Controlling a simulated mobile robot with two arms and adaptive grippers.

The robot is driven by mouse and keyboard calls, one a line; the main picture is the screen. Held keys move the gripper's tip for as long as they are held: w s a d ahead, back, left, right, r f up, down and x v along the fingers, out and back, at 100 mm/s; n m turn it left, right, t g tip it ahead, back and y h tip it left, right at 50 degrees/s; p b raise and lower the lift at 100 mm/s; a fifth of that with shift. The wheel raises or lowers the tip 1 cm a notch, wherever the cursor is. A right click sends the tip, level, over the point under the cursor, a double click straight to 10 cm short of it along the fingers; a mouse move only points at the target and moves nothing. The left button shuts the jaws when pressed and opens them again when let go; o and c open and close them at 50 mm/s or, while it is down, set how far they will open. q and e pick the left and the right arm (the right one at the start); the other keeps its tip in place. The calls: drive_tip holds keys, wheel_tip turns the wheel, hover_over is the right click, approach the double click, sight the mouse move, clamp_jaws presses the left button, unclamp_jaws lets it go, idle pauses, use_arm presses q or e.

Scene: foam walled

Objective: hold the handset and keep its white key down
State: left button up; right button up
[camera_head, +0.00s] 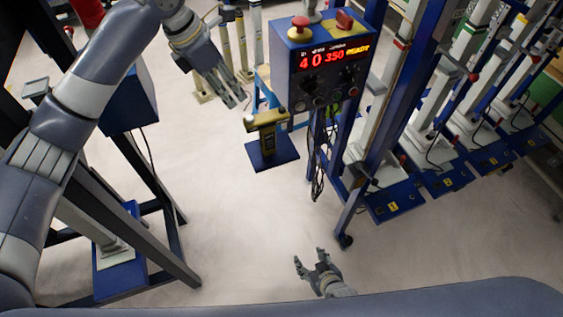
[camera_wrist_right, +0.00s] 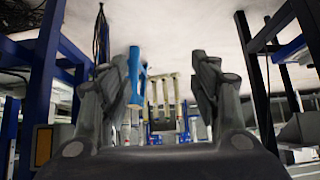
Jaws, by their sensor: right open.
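A yellow and dark upright device (camera_head: 268,135), which looks like the handset, stands on a blue base plate (camera_head: 272,158) in the middle of the head view. A small pale spot shows at the left end of its yellow top; I cannot tell if it is the white key. My left gripper (camera_head: 238,101) hangs just above and left of the device, apart from it. Its finger gap is unclear. My right gripper (camera_head: 309,255) is open and empty low in the head view, well short of the device. Its spread fingers also show in the wrist view (camera_wrist_right: 170,75).
A blue control box (camera_head: 322,65) with a red display and a red-topped button stands right of the device. Loose cables hang below it. Blue frames line the right side. A blue rounded part (camera_wrist_right: 137,75) shows between the right fingers, distance unclear. The central floor is clear.

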drive_tip(key=w+a+r+t+y, duration=0.1)
drive_tip(key=w+a+r+t, duration=0.15)
drive_tip(key=w+r, duration=0.5)
drive_tip(key=w+a+r+t+y, duration=0.1)
drive_tip(key=w+a+r+t, duration=0.2)
drive_tip(key=r, duration=0.7)
drive_tip(key=t, duration=0.3)
approach(270, 140)
drive_tip(key=w, duration=0.2)
use_arm(q)
drive_tip(key=shift+s, duration=0.15)
use_arm(e)
drive_tip(key=shift+y, duration=0.4)
drive_tip(key=x, duration=1)
drive_tip(key=shift+s+a+f, duration=0.1)
drive_tip(key=shift+c, duration=0.3)
drive_tip(key=c, duration=1.2)
use_arm(q)
clamp_jaws()
